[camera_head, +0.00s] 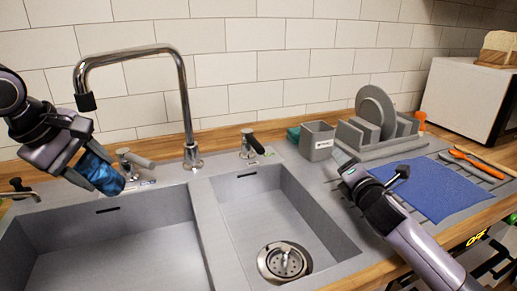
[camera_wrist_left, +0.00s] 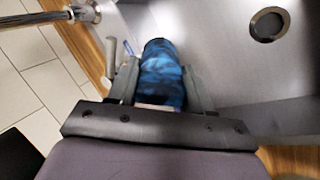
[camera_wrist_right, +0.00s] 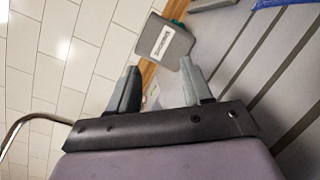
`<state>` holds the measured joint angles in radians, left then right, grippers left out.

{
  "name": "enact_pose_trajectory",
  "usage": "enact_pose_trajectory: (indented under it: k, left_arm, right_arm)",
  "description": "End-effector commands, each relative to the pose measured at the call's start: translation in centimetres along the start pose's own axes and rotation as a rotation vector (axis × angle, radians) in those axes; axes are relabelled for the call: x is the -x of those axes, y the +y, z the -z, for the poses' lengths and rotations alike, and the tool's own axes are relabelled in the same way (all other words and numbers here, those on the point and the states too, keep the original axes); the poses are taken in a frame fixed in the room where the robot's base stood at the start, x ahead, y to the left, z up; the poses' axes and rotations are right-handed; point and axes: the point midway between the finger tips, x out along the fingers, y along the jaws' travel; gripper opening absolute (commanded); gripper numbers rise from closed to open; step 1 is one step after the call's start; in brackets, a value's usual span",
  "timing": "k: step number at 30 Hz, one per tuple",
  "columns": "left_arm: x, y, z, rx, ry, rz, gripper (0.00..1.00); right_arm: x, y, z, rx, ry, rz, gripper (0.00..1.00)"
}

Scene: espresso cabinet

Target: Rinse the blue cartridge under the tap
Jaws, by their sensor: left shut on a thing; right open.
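My left gripper (camera_head: 80,152) is shut on the blue cartridge (camera_head: 103,174), left of the tap and near the back of the left basin. The cartridge has a dark marbled blue surface and also shows between the fingers in the left wrist view (camera_wrist_left: 162,75). The tap (camera_head: 188,120) is a tall chrome arch; its dark-tipped spout (camera_head: 86,102) hangs above and left of the cartridge. No water stream shows.
Two lever handles (camera_head: 138,160) (camera_head: 252,143) flank the tap base. The left basin (camera_head: 120,250) and right basin (camera_head: 270,205) are empty. A grey caddy (camera_head: 317,141), dish rack with plates (camera_head: 372,125), blue cloth (camera_head: 435,190) and orange utensil (camera_head: 475,164) are on the right.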

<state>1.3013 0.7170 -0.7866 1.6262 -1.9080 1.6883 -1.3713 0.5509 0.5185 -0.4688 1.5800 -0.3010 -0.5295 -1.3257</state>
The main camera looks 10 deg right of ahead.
Motion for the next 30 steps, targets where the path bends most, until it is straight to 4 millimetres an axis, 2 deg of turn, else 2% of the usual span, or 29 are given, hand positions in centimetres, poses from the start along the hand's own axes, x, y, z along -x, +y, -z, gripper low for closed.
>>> enact_pose_trajectory:
  k: [1, 6, 12, 15, 20, 30]
  left_arm:
    - [0.0, 0.0, 0.0, 0.0, 0.0, -0.001, 0.17]
    - [0.0, 0.0, 0.0, 0.0, 0.0, -0.001, 0.17]
    - [0.0, 0.0, 0.0, 0.0, 0.0, -0.001, 0.17]
    - [0.0, 0.0, 0.0, 0.0, 0.0, -0.001, 0.17]
    - [0.0, 0.0, 0.0, 0.0, 0.0, -0.001, 0.17]
    - [0.0, 0.0, 0.0, 0.0, 0.0, -0.001, 0.17]
  right_arm:
    - [-0.2, 1.7, 1.6, 0.068, 0.022, -0.026, 0.49]
    - [-0.1, 6.4, 6.9, 0.316, 0.083, -0.113, 0.49]
    - [0.6, 9.9, 11.3, 0.546, 0.115, -0.199, 0.49]
    - [0.9, 10.8, 12.4, 0.614, 0.12, -0.223, 0.49]
    - [0.9, 11.3, 13.3, 0.658, 0.123, -0.239, 0.49]
    - [-2.2, 12.0, 13.9, 0.656, 0.123, -0.24, 0.49]
